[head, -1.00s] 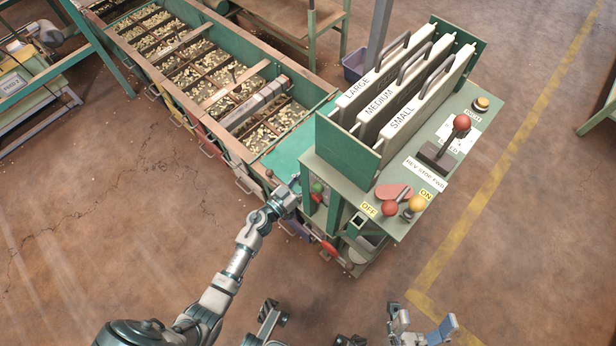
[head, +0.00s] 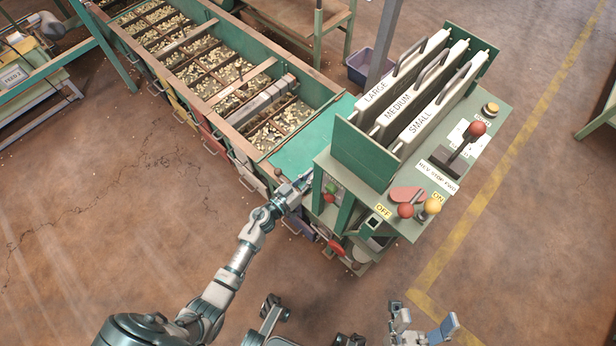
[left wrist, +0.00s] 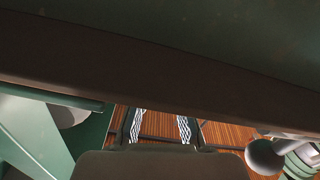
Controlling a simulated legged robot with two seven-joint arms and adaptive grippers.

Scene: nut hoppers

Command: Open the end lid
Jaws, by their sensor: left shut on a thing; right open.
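The end lid is the flat green panel (head: 318,138) at the near end of the long nut hopper, lying level beside the tall green housing. My left gripper (head: 305,180) is shut at its near edge, by the housing's corner. What lies between its fingers is mostly hidden in the head view. In the left wrist view, a dark green surface with a dark brown edge (left wrist: 160,50) fills the top, very close to the camera. My right gripper (head: 424,325) is open and empty at the bottom of the head view, above bare floor.
The hopper's nut-filled compartments (head: 215,70) run to the upper left. The control panel (head: 440,170) has knobs and levers right of the lid. A purple bin (head: 372,68) stands behind. The floor (head: 120,230) on the left is clear.

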